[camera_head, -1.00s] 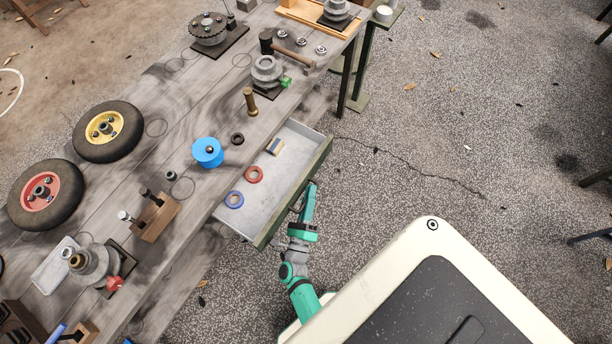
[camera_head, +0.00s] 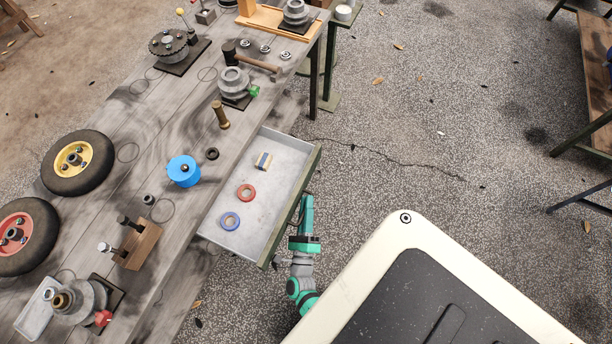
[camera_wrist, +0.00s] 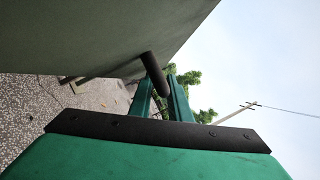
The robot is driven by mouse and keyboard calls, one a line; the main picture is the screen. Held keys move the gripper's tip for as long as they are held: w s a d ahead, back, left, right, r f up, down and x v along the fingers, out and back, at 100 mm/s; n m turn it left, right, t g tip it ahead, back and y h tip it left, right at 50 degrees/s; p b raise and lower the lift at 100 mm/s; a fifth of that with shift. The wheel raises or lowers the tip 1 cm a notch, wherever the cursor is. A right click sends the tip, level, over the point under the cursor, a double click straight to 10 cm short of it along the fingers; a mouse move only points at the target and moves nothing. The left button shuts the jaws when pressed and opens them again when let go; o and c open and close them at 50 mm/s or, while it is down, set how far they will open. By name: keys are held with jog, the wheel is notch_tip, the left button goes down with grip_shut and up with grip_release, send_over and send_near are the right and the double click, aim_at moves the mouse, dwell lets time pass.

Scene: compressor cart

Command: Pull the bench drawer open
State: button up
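The bench drawer (camera_head: 275,214) stands out from the side of the grey wooden bench (camera_head: 200,110), with its inside showing. Its green front faces my arm. My gripper (camera_head: 304,200) is at the outer side of that front, by the handle. In the wrist view the dark bar handle (camera_wrist: 154,72) lies between the two green fingers of my gripper (camera_wrist: 160,85), which are closed around it. The drawer front also shows there as a large grey-green panel (camera_wrist: 90,30). In the head view the handle is mostly hidden by the gripper.
Wheels (camera_head: 77,162), a blue cylinder (camera_head: 184,171) and a hammer (camera_head: 250,58) are on the bench. The speckled floor (camera_head: 400,150) right of the drawer is clear.

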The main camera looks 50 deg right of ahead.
jog(key=v, duration=1)
jog(key=shift+a+f, duration=0.2)
jog(key=shift+a, duration=0.15)
jog(key=shift+s, duration=0.3)
jog(key=shift+r, duration=0.1)
jog(key=s+a+r+n+t+y, duration=0.1)
jog(key=a+r+n+y, duration=0.7)
jog(key=n, duration=0.9)
jog(key=s+a+r+n+t+y, duration=0.1)
jog(key=s+a+r+n+y, duration=0.2)
jog(key=a+r+n+y, duration=0.5)
notch_tip(320, 180, up, 6)
jog(key=a+n, duration=0.2)
jog(key=n, duration=0.7)
jog(key=shift+s+a+f+n+t, duration=0.25)
jog(key=shift+s+a+n+t, duration=0.05)
jog(key=shift+s+a, duration=0.1)
jog(key=shift+s, duration=0.1)
